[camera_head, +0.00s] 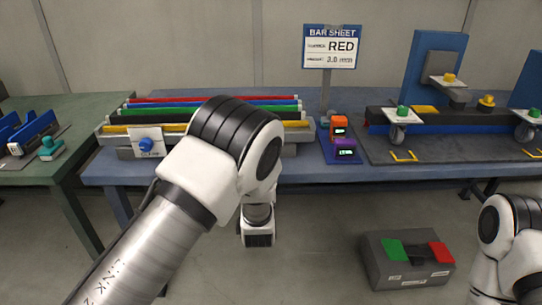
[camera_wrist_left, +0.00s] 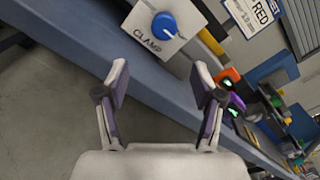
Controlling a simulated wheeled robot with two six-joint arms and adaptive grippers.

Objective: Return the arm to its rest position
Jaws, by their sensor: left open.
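My left arm (camera_head: 225,150) reaches in from the lower left of the head view and bends down in front of the blue bench. Its gripper is hidden there behind and below the wrist. In the left wrist view my left gripper (camera_wrist_left: 160,90) is open, with its two fingers apart and nothing between them. It hangs off the front edge of the bench, near the clamp box with a blue knob (camera_wrist_left: 164,26). My right arm (camera_head: 508,235) shows at the lower right of the head view; its gripper is not visible.
The blue bench (camera_head: 300,172) holds colored bars (camera_head: 215,100), the clamp (camera_head: 146,144), orange and purple devices (camera_head: 339,125), and a fixture with a blue upright (camera_head: 436,70). A "BAR SHEET" sign (camera_head: 331,46) reads RED. A green table (camera_head: 50,175) stands left. A grey box (camera_head: 405,268) sits on the floor.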

